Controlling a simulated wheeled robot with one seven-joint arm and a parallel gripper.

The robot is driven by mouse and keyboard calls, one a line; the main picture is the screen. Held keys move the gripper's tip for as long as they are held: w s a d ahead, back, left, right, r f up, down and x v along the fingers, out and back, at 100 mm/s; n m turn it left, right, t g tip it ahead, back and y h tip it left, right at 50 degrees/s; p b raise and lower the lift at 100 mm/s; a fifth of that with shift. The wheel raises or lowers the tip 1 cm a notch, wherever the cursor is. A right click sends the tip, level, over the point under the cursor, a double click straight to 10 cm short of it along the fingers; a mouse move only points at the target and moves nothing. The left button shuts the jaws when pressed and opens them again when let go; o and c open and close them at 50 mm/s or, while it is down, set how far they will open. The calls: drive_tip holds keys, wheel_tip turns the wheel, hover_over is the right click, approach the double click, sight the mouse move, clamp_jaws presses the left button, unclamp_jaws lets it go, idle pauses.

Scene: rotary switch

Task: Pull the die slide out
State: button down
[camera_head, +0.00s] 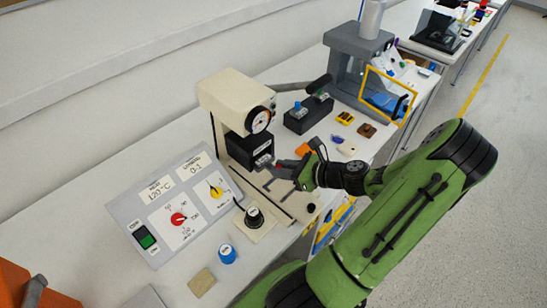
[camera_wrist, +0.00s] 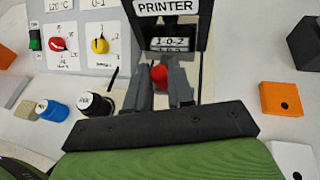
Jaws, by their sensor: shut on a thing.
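The printer (camera_head: 235,105) is a cream press with a round dial and a black head. In the wrist view its black housing (camera_wrist: 197,35) carries a "PRINTER" label, and a metal die block (camera_wrist: 171,44) marked "1-0-2" sits in its opening. A red knob (camera_wrist: 159,74) is in front of the die block; it looks like the handle of the die slide. My gripper (camera_wrist: 160,80) is shut on the red knob, one grey finger on each side. In the head view my gripper (camera_head: 284,169) is just in front of the black head. The link behind the knob is hidden.
A control panel (camera_head: 175,205) with red and yellow dials stands left of the printer. An orange block (camera_wrist: 281,99) lies to the right. A grey machine (camera_head: 355,60) stands farther back.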

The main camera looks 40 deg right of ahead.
drive_tip(key=s+p, duration=0.1)
drive_tip(key=s, duration=0.3)
drive_tip(key=s+p, duration=0.2)
drive_tip(key=s, duration=0.3)
drive_tip(key=shift+d+r, duration=0.15)
drive_tip(key=shift+r, duration=0.05)
drive_tip(key=shift+w+f, duration=0.1)
drive_tip(key=shift+f, duration=0.05)
drive_tip(key=c, duration=1.4)
unclamp_jaws()
drive_tip(key=o, duration=0.4)
drive_tip(key=shift+s, duration=0.25)
drive_tip(key=shift+w, duration=0.1)
